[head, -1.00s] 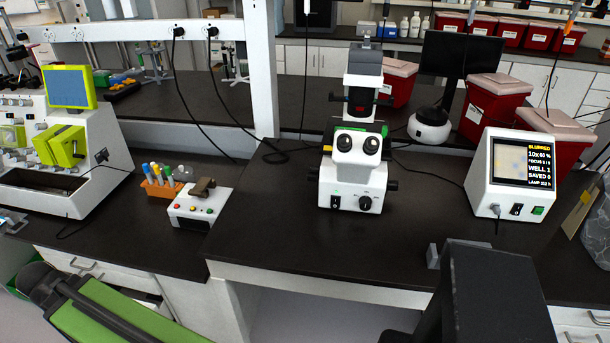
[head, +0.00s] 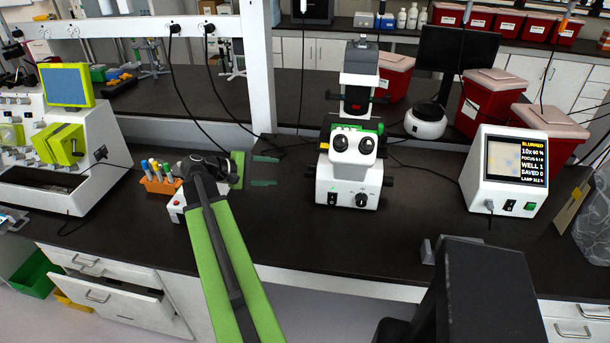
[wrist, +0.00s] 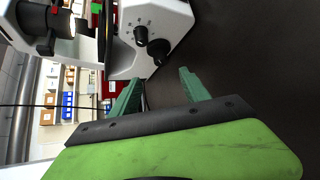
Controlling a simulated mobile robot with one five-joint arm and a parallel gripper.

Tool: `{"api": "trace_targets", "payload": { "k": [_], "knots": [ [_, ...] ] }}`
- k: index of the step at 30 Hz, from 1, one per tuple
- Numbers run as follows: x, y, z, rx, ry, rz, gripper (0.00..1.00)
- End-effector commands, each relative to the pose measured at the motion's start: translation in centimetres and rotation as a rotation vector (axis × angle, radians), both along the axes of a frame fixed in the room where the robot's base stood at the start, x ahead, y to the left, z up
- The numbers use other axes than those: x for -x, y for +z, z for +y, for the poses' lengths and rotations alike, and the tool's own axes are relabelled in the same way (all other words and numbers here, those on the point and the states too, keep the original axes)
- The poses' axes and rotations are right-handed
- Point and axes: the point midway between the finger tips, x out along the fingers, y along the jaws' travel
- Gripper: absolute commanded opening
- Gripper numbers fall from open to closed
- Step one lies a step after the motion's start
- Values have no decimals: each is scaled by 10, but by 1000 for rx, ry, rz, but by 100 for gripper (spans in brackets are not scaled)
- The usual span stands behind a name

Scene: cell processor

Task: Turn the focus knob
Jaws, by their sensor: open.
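The white microscope (head: 348,182) stands on the dark bench, with black knobs low on both sides. The left side knob (head: 313,173) is the one nearer my gripper (head: 266,171). My gripper is open and empty, left of the microscope, with its green fingers pointing right towards it. In the wrist view, black knobs (wrist: 158,48) on the white body lie beyond the open fingers (wrist: 160,79), apart from them. I cannot tell for sure which is the focus knob. The screen box (head: 504,170) on the right reads "BLURRED" with a pale blurred picture.
A small white device (head: 177,212) and an orange tube rack (head: 160,185) are left of my arm. A machine with a blue screen (head: 67,86) stands at far left. A round white device (head: 425,122) and red bins (head: 484,105) stand behind right. Bench between gripper and microscope is clear.

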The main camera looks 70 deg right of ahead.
Motion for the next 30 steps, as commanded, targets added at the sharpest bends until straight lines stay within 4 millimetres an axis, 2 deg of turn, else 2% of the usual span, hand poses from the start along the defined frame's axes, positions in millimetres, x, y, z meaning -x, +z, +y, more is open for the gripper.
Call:
{"api": "trace_targets", "payload": {
  "k": [1, 3, 15, 21, 29, 30],
  "knots": [
    [9, -12, -9, 1, -3, -1, 54],
    [20, -19, -21, 1, -4, -2, 54],
    [77, -54, -81, 0, 0, -2, 54],
    [88, -58, -93, 0, 1, -2, 54],
    [88, -58, -93, 0, 2, -2, 54],
    [88, -58, -93, 0, 2, -2, 50]
  ]
}}
